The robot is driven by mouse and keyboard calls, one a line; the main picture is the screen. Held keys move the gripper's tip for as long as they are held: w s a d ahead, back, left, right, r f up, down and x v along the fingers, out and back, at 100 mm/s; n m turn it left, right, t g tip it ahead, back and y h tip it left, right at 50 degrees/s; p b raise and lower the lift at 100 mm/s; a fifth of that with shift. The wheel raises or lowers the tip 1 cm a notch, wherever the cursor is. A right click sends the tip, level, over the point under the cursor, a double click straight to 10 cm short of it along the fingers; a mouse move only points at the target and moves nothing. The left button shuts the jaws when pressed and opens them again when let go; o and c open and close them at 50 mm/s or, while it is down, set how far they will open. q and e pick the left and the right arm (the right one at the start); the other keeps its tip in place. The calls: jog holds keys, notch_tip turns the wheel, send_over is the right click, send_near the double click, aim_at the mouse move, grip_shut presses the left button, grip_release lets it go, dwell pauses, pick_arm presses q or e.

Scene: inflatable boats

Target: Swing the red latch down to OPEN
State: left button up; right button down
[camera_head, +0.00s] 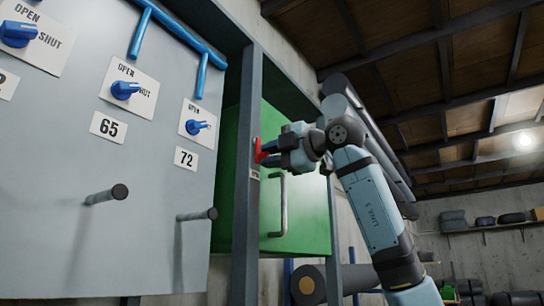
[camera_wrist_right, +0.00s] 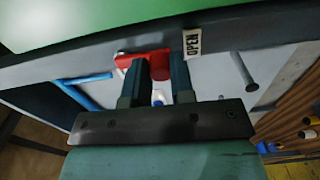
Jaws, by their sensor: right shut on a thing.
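The red latch (camera_head: 259,151) sits on the grey post beside the green cabinet door (camera_head: 304,222). My right gripper (camera_head: 272,155) comes in from the right and is shut on the latch. In the right wrist view, the red latch (camera_wrist_right: 128,60) lies across and between the fingertips of my right gripper (camera_wrist_right: 158,66), which hide part of it. A small OPEN label (camera_wrist_right: 192,42) is next to the latch; it shows below the latch in the head view (camera_head: 255,174), where it is too small to read. My left gripper is not in view.
A grey panel (camera_head: 160,240) at the left carries blue knobs (camera_head: 126,90), blue pipes and protruding pegs (camera_head: 106,195). A metal handle (camera_head: 283,205) stands out from the green door below my right gripper. Shelves (camera_head: 490,227) are far back at the right.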

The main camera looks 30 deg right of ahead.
jog(key=c, duration=1)
grip_release()
jog(key=b+v, duration=0.2)
jog(key=v, duration=1.2)
jog(key=shift+w, duration=0.1)
